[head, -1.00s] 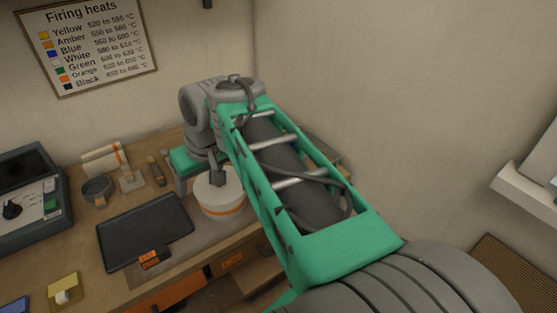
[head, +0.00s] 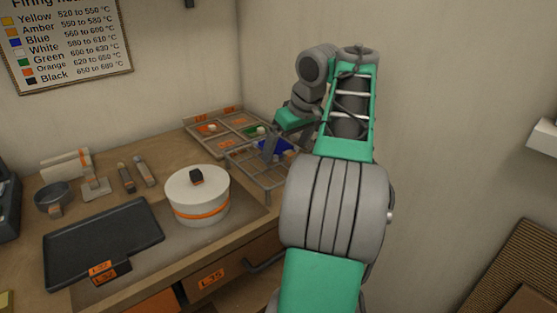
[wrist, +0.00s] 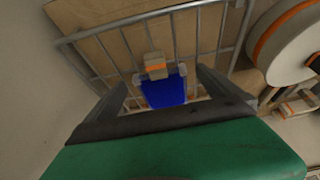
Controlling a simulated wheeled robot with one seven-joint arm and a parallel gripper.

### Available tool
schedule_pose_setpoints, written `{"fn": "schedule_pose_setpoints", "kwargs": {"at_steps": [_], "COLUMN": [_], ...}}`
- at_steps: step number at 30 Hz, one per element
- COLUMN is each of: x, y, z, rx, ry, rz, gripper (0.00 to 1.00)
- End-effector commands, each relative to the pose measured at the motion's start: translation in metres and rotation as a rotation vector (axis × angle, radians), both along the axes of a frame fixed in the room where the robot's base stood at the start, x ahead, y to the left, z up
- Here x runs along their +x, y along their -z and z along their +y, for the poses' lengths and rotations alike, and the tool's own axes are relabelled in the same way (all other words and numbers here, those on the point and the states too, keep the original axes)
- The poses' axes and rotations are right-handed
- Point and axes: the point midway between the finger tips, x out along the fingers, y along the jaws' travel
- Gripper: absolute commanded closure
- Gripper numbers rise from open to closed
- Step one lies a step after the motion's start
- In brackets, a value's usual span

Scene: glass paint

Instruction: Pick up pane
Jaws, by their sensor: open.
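A blue pane (head: 272,147) lies on a wire rack (head: 243,163) at the back right of the bench, partly hidden by my gripper. In the wrist view the blue pane (wrist: 164,93) sits between my open fingers, with a small pale block with an orange band (wrist: 155,66) at its far edge. My gripper (head: 284,144) is over the rack with its jaws apart; it also shows in the wrist view (wrist: 166,84). I cannot tell whether the fingers touch the pane.
A white round pot with an orange band (head: 198,196) stands left of the rack. A dark tray (head: 105,240) lies at the front left. A divided tray (head: 222,118) with small coloured pieces is behind the rack. The wall is close on the right.

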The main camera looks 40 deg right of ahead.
Motion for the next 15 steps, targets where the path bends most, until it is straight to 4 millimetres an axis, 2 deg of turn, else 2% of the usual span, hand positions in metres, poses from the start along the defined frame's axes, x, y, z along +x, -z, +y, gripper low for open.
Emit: {"fn": "schedule_pose_setpoints", "kwargs": {"at_steps": [6, 15], "x": [0.0012, 0.0010], "y": [0.0008, 0.0007], "z": [-0.0001, 0.0000], "rx": [-0.001, -0.001], "ry": [0.001, 0.001], "rz": [-0.001, -0.001], "gripper": [0.00, 0.25]}}
